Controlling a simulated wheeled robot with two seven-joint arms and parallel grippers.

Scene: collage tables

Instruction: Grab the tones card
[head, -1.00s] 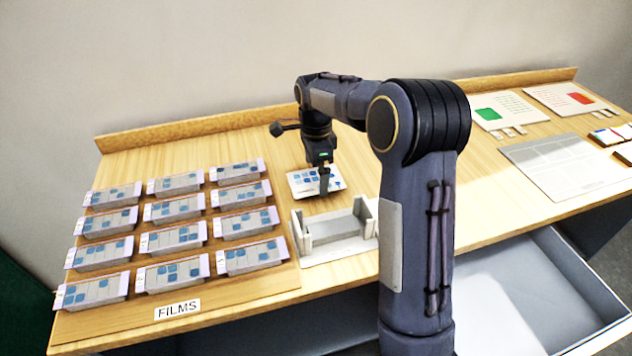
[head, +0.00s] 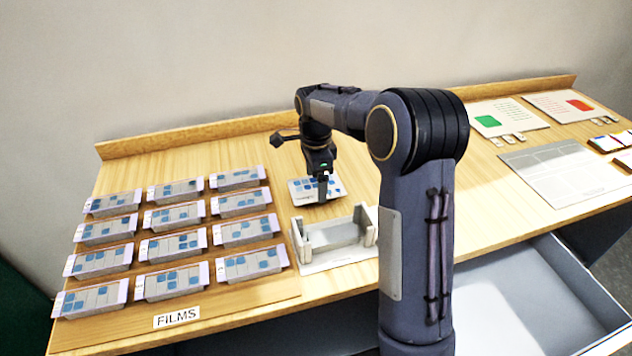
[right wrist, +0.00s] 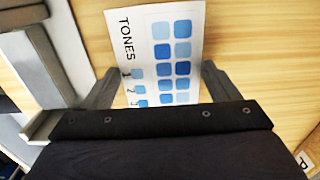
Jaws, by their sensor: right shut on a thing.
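The tones card (head: 301,190) is a white card with blue squares, behind the pale open holder. In the right wrist view the same card (right wrist: 151,70) shows the word TONES, numbers and blue squares. My right gripper (head: 323,193) is over the card, pointing down. In the right wrist view its two fingers are at the card's two side edges, and it is shut on the card. I cannot tell whether the card is lifted off the table. My left gripper is not in view.
The pale open holder (head: 301,246) stands just in front of the card. Several film packs sit in rows on the FILMS board (head: 240,304) at left. Flat sheets (head: 565,172) lie at right. An open drawer (head: 585,275) is below the table's front edge. A wooden ledge runs along the back.

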